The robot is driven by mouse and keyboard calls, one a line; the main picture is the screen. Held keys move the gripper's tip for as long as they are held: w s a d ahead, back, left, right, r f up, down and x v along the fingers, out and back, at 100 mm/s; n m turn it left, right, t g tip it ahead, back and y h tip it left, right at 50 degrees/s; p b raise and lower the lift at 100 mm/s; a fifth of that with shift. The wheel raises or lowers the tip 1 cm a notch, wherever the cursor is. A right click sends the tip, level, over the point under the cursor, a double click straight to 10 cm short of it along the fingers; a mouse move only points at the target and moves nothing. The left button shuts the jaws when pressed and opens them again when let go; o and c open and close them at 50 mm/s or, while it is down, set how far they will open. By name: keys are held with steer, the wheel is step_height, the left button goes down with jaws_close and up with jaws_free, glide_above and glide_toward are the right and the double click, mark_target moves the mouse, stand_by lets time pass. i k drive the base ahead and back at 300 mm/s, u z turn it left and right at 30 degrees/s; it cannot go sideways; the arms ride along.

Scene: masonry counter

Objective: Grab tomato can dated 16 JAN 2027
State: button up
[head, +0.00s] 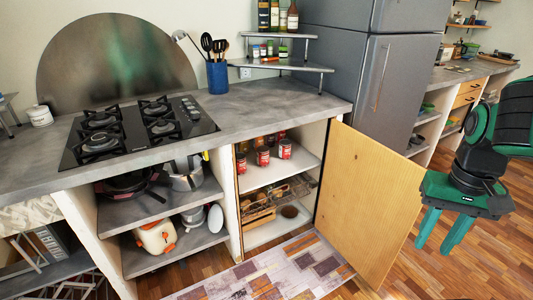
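Several small red cans stand on the top shelf inside the open cabinet under the counter. One can (285,149) is at the right front, one can (263,156) is beside it, and one can (241,163) is at the left. More red shapes show behind them. The date marks are too small to read, so I cannot tell which can is dated 16 JAN 2027. My gripper (442,232) is at the right, well away from the cans, with its two green fingers apart and nothing between them.
The wooden cabinet door (365,200) stands open between my gripper and the shelf. Lower shelves hold a wire rack (280,192) and a wooden crate (258,216). A patterned rug (265,270) lies in front. Wooden floor (480,265) is clear at the right.

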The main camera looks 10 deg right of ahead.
mark_target(262, 152)
steer(key=u, duration=0.05)
steer(key=i, duration=1.05)
